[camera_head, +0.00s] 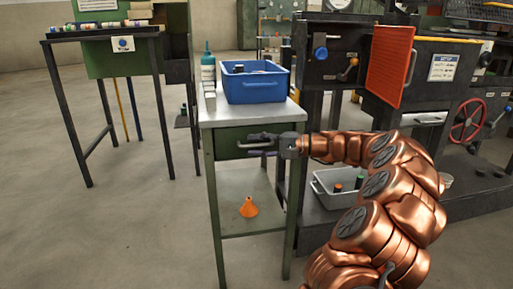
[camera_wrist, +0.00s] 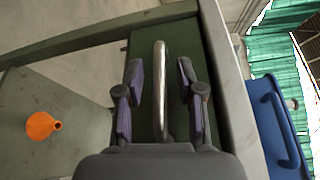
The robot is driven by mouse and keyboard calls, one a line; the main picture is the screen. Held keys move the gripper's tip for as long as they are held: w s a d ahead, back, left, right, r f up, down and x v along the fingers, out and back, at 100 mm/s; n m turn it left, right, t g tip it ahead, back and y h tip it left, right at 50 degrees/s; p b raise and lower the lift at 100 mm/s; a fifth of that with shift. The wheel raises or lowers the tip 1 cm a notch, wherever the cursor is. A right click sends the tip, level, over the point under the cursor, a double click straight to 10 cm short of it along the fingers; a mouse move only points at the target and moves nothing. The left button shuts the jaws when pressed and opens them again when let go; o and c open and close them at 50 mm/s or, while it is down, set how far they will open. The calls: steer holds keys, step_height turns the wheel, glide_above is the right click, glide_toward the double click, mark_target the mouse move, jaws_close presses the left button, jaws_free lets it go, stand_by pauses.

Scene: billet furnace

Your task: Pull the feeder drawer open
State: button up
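The drawer (camera_head: 228,143) is a dark green front under the grey top of a small metal table, and it looks closed. Its metal bar handle (camera_wrist: 161,92) stands out from the green drawer front (camera_wrist: 143,48) in the wrist view. My gripper (camera_head: 258,145) reaches in from the right at the drawer front. In the wrist view my gripper (camera_wrist: 160,70) is open, with one finger on each side of the handle bar. Gaps show between the bar and both fingers. In the head view the gripper hides most of the handle.
A blue bin (camera_head: 255,86) and a teal bottle (camera_head: 207,68) stand on the table top (camera_head: 225,114). An orange funnel (camera_head: 249,208) lies on the lower shelf. A grey tray (camera_head: 325,192) and the furnace machine with its red door (camera_head: 389,66) are right.

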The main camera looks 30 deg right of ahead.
steer(key=shift+c, duration=0.3)
jaws_close()
stand_by(0.3)
